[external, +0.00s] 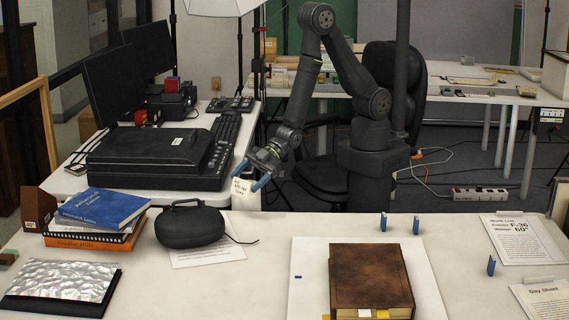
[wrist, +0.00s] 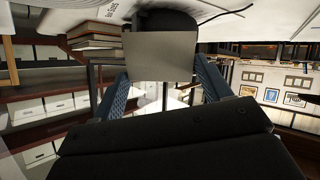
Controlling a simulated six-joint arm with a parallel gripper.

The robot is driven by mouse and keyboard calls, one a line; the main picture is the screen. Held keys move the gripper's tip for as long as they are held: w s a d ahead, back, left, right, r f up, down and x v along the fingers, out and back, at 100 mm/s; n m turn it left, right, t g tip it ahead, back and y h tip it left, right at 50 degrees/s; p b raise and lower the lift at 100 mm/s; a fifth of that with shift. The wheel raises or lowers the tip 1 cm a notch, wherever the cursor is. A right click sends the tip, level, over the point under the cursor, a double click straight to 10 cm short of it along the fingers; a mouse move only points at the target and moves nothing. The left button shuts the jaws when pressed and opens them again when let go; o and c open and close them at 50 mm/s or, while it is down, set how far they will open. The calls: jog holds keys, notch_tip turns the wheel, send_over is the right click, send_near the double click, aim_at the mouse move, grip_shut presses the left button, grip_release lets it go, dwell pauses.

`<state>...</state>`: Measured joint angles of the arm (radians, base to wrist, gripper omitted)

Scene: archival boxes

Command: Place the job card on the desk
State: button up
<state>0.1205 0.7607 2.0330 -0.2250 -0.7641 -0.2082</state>
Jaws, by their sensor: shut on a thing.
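A small white card with dark print, which I take as the job card (external: 242,188), is held by my gripper (external: 250,176). My gripper is shut on it, with blue fingertips on either side. In the wrist view the card (wrist: 157,57) shows as a plain grey rectangle between the two blue fingers. In the external view, the card is in the air at the right edge of the white desk with the monitors (external: 67,182), beyond the front table. I cannot tell its exact height above either surface.
On the white front table (external: 265,228) are a black case (external: 189,227), stacked books (external: 103,208) and a brown book (external: 371,277) on a white sheet. A black flat scanner (external: 150,158) fills much of the monitor desk. Clear table lies between the case and the white sheet.

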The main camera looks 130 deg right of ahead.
jog(key=d, duration=0.1)
jog(key=s+d, duration=0.1)
jog(key=d, duration=0.1)
jog(key=shift+s+d+m+h, duration=0.25)
jog(key=shift+s+m+h, duration=0.05)
jog(key=shift+s+m, duration=0.1)
jog(key=w+a+r+n+g+y, duration=0.35)
jog(key=w+a+n+y, duration=0.4)
jog(key=w+a, duration=0.85)
jog(key=shift+t, duration=0.45)
jog(key=w+a+f, duration=0.1)
jog(key=a+f, duration=0.1)
jog(key=a, duration=0.2)
jog(key=a+f, duration=0.2)
jog(key=a, duration=0.2)
jog(key=w+a+f, duration=0.1)
jog(key=a+f, duration=0.2)
jog(key=a, duration=0.1)
jog(key=shift+w+a, duration=0.15)
jog(key=shift+w, duration=0.2)
jog(key=shift+f, duration=1.95)
jog(key=shift+f, duration=0.15)
jog(key=o, duration=0.9)
